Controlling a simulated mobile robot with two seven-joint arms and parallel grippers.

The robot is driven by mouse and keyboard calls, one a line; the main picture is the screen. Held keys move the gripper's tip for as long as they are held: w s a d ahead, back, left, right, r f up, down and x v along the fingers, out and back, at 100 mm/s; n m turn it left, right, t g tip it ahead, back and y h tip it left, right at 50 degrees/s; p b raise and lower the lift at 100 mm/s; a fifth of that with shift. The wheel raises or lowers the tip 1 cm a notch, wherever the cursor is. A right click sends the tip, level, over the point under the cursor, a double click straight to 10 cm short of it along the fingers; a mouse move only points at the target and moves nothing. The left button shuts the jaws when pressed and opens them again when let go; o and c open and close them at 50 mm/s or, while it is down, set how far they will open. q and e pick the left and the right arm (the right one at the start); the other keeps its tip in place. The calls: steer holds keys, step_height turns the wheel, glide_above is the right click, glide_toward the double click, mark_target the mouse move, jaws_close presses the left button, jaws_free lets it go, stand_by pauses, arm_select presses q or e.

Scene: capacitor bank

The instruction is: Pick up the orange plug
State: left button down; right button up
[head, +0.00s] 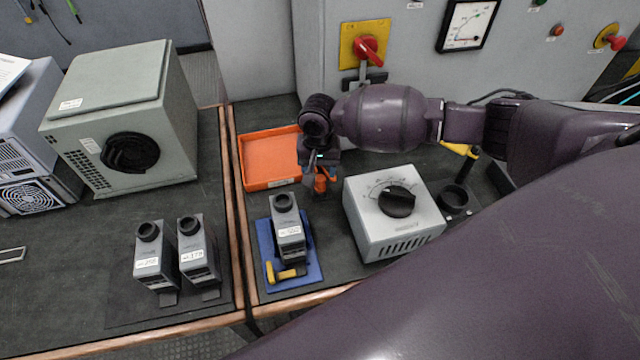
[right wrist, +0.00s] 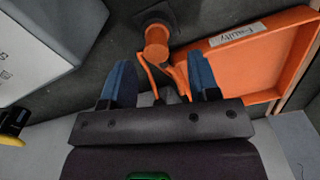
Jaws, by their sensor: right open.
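The orange plug (head: 321,184) shows in the head view just beside the orange tray, partly hidden by my right gripper (head: 317,166). In the right wrist view, the plug (right wrist: 157,42) stands on a dark base, with orange strands running from it towards the space between the fingers. My right gripper (right wrist: 161,78) is open, with its two blue fingers apart and the plug's round body beyond their tips. I cannot tell whether the fingers touch the strands. My left gripper is not in view.
The orange tray (head: 270,183), labelled "Faulty", lies left of the plug. A grey dial box (head: 365,222) stands to the right. A capacitor unit (head: 288,228) stands on a blue mat (head: 309,265) in front. A red-handled switch (head: 367,48) is on the cabinet behind.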

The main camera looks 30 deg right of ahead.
mark_target(320, 178)
steer(key=f, duration=0.3)
steer(key=shift+s+d+f+b, duration=0.15)
steer(key=shift+s+f+b, duration=0.05)
steer(key=shift+f+b, duration=0.2)
steer(key=shift+f, duration=0.15)
steer(key=c, duration=1)
steer(key=shift+c, duration=0.2)
